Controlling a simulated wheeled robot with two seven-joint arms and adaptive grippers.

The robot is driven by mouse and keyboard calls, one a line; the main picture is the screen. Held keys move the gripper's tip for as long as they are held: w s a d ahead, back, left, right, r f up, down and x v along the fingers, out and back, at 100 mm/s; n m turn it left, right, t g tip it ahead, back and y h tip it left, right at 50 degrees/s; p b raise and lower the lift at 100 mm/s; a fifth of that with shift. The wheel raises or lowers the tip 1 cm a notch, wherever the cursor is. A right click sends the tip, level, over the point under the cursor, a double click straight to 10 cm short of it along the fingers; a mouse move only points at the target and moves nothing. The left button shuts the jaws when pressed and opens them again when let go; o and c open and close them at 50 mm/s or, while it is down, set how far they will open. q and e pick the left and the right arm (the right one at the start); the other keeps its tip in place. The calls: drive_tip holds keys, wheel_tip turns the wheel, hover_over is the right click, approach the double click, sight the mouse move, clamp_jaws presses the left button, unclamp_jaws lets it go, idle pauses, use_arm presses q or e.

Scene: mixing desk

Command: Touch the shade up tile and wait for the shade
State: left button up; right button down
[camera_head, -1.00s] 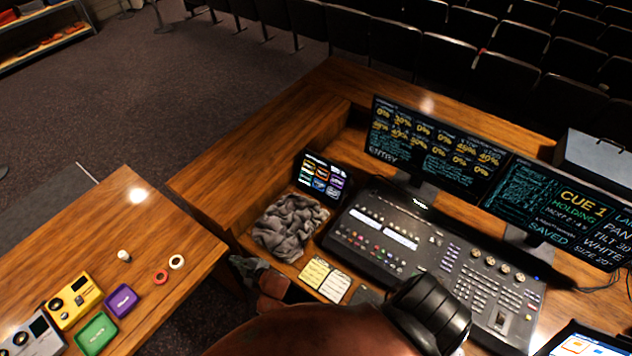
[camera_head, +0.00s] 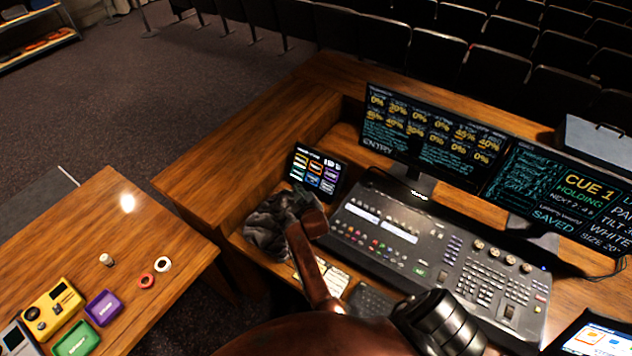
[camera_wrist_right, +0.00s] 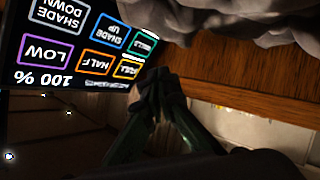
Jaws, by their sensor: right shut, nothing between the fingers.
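The small dark touch panel (camera_head: 315,172) with coloured tiles stands tilted at the back left of the console desk. It shows upside down in the right wrist view, where the blue-edged shade up tile (camera_wrist_right: 108,35) is beside the shade down tile (camera_wrist_right: 60,14). The panel reads 100 %. My right gripper (camera_wrist_right: 158,78) is shut and empty, its tips near the panel's edge beside the yellow-edged full tile (camera_wrist_right: 130,68). I cannot tell whether they touch it. In the head view the right gripper (camera_head: 296,197) is over the grey cloth, just in front of the panel. My left gripper is out of view.
A crumpled grey cloth (camera_head: 265,228) lies below the panel. The lighting console (camera_head: 430,250) and two monitors (camera_head: 435,135) are to the right. Paper notes (camera_head: 333,280) lie under my arm. A side table (camera_head: 165,225) at left holds small boxes and rings.

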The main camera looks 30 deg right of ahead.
sight(307, 177)
drive_tip(key=d+f+b, duration=0.1)
drive_tip(key=w+d+f+b, duration=0.1)
drive_tip(key=d+b, duration=0.1)
drive_tip(key=w+d+f+b, duration=0.1)
drive_tip(key=d, duration=0.1)
drive_tip(key=shift+w+d+f, duration=0.1)
drive_tip(key=shift+d+f, duration=0.05)
drive_tip(key=shift+f, duration=0.05)
drive_tip(key=shift+w+d+f+b, duration=0.2)
drive_tip(key=shift+d+b, duration=0.05)
drive_tip(key=shift+d, duration=0.2)
drive_tip(key=shift+w+d+f+b, duration=0.15)
drive_tip(key=shift+w+d+b, duration=0.1)
drive_tip(key=shift+d, duration=0.2)
drive_tip(key=shift+d, duration=0.1)
idle(1.0)
drive_tip(key=shift+d+f, duration=0.1)
drive_tip(key=shift+f, duration=0.05)
drive_tip(key=shift+d, duration=0.1)
